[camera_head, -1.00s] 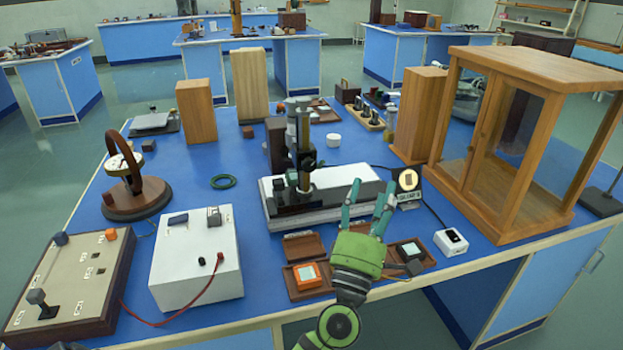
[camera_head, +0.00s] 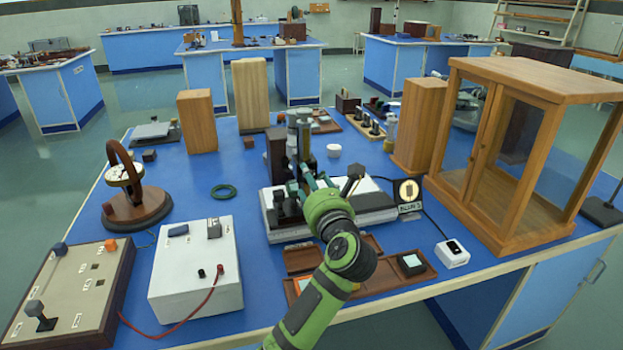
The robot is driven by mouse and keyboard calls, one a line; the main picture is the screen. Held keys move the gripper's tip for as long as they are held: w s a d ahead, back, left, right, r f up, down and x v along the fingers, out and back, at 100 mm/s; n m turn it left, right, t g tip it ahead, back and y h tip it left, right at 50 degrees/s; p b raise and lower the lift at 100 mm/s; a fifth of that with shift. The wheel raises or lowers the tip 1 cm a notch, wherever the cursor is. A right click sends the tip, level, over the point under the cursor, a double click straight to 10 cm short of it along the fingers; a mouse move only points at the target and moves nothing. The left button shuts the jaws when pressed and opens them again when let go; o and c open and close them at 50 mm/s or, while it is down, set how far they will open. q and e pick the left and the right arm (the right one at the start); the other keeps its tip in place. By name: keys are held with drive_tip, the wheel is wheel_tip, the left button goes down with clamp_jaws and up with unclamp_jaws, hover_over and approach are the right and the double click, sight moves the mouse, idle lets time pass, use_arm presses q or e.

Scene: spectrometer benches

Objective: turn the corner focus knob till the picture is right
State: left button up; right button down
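The instrument (camera_head: 300,140) with a dark upright column stands on a long white base (camera_head: 375,208) near the middle of the blue bench. A small dark sign (camera_head: 409,197) at the base's right end shows a pale round picture with a dark mark. The lettering under it seems to read "BLUR" and a figure. My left gripper (camera_head: 308,182), on a green arm from below, reaches the instrument's lower part. Its teal fingertips are against or just in front of it. Their gap and any contact are unclear. I cannot make out the focus knob. My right gripper is out of view.
Brown trays (camera_head: 392,277) lie in front of the base, partly behind my arm. A white box (camera_head: 197,275) with a red lead stands at left, a wooden glazed case (camera_head: 520,150) at right. A small white device (camera_head: 452,253) sits near the front edge.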

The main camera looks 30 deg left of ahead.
use_arm(q)
drive_tip(key=shift+w+a, duration=0.35)
drive_tip(key=shift+a, duration=0.05)
clamp_jaws()
drive_tip(key=shift+f+p, duration=0.1)
drive_tip(key=shift+p, duration=0.25)
drive_tip(key=shift+s+m+p, duration=0.2)
drive_tip(key=shift+m+p, duration=7.7)
drive_tip(key=shift+p, duration=1.6)
